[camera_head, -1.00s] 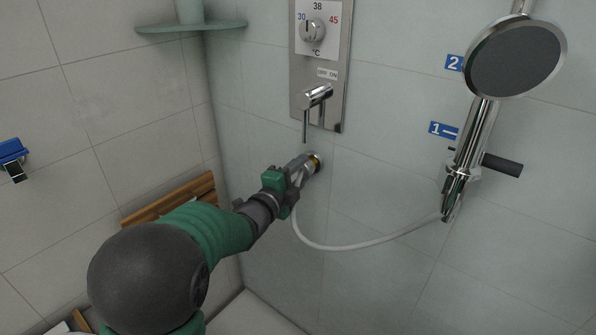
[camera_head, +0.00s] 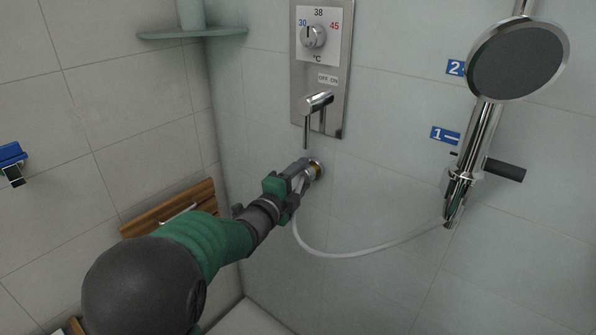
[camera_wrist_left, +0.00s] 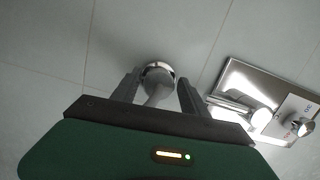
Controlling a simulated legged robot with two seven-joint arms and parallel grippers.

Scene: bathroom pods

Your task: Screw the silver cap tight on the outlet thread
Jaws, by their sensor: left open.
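The thread itself is mostly hidden. My right gripper is not in view.
The steel valve panel (camera_head: 331,115) with its lever (camera_head: 307,120) is just above the outlet. The white hose (camera_head: 360,247) hangs in a loop to the hand shower (camera_head: 480,130) at the right. A wooden seat (camera_head: 170,208) is at the left wall.

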